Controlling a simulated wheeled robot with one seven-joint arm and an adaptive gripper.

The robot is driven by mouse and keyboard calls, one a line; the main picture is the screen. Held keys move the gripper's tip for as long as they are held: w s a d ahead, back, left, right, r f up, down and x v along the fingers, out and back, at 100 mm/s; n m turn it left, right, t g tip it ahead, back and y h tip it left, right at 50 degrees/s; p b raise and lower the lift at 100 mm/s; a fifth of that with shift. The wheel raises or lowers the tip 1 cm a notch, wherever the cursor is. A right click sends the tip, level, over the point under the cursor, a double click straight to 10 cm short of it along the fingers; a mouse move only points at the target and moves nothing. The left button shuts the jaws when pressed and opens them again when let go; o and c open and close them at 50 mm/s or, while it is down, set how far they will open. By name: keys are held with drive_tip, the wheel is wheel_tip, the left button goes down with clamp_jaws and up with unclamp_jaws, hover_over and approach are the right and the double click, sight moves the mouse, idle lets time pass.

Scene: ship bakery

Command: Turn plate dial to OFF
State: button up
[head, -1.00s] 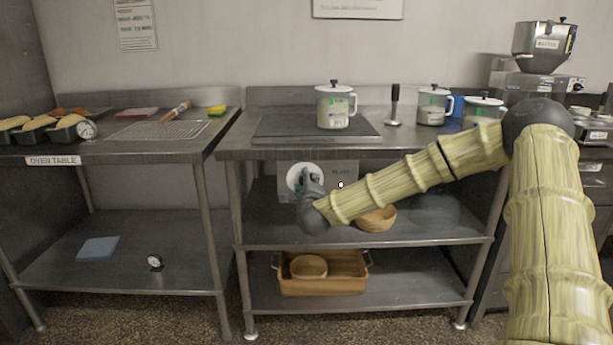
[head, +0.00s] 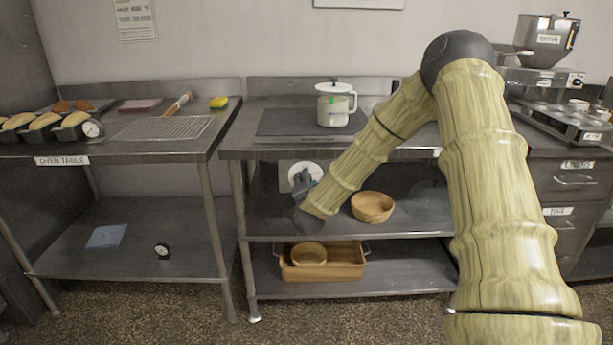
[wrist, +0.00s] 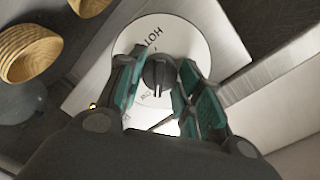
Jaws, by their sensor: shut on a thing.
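The plate dial is a dark knob (wrist: 158,74) on a round white face (wrist: 195,42) marked HOT, with other lettering partly covered by my fingers. In the head view the white dial face (head: 304,170) is on a panel under the front of the middle table. My gripper (wrist: 160,88) has its teal-padded fingers on either side of the knob, shut on it. In the head view my gripper (head: 301,182) is in front of the dial and hides much of it. Which mark the knob points to cannot be told clearly.
A dark plate (head: 275,123) with a white-lidded jug (head: 334,108) is on the table above. A wooden bowl (head: 372,207) is on the shelf right of my gripper. A wooden tray (head: 345,264) holding a bowl is lower. The oven table (head: 150,146) stands left.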

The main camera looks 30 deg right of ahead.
drive_tip(key=n+h+p, duration=0.1)
drive_tip(key=n+p, duration=0.3)
drive_tip(key=n, duration=0.4)
drive_tip(key=shift+a+n, duration=0.1)
drive_tip(key=shift+n, duration=0.3)
drive_tip(key=shift+f, duration=0.1)
idle(0.4)
drive_tip(key=o, duration=1)
drive_tip(key=shift+o, duration=0.2)
drive_tip(key=v, duration=1.1)
drive_tip(key=shift+s+a, duration=0.25)
drive_tip(key=shift+s, duration=0.1)
